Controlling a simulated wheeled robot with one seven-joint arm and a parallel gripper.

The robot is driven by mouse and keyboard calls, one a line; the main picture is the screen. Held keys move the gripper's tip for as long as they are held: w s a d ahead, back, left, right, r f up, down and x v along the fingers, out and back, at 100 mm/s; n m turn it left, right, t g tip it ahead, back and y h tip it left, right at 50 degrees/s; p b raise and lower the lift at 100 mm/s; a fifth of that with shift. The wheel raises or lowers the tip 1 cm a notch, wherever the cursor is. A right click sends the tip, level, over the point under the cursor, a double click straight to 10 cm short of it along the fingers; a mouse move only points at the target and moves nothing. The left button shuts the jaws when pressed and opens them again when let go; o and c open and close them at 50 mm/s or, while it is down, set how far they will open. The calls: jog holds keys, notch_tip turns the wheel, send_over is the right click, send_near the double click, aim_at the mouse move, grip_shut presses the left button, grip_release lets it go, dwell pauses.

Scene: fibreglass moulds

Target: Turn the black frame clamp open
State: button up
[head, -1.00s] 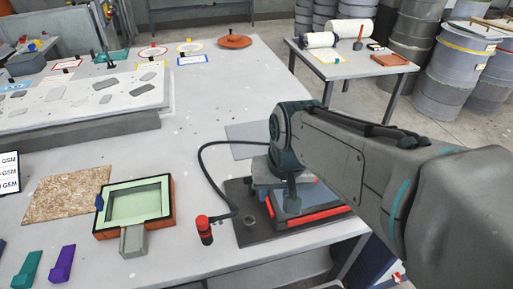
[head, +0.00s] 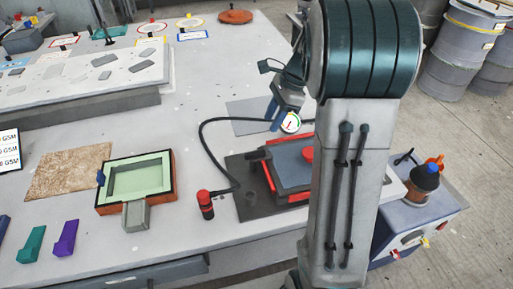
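A black-rimmed frame (head: 159,209) with orange sides surrounds a pale green mould on the table at the left. A small blue lever (head: 100,178) sits at its left edge; I cannot tell whether this is the frame clamp, or how it is turned. My gripper (head: 279,122) hangs at the back of a second mould, clear of the black-rimmed frame. Its fingers are small and partly hidden by a round gauge, so their opening is unclear. The second mould (head: 289,168) has red edges and stands on a dark base plate (head: 245,218); my arm hides its right side.
A black hose (head: 203,140) arcs to a red-topped cylinder (head: 205,205) between the two moulds. Teal (head: 32,244) and purple (head: 65,238) blocks lie at front left. A brown board (head: 68,172) lies left of the frame. A cart (head: 425,215) with bottles stands at right.

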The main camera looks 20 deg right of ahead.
aim_at(255, 152)
jog(key=x, duration=1.2)
jog(key=shift+f, duration=0.1)
grip_shut()
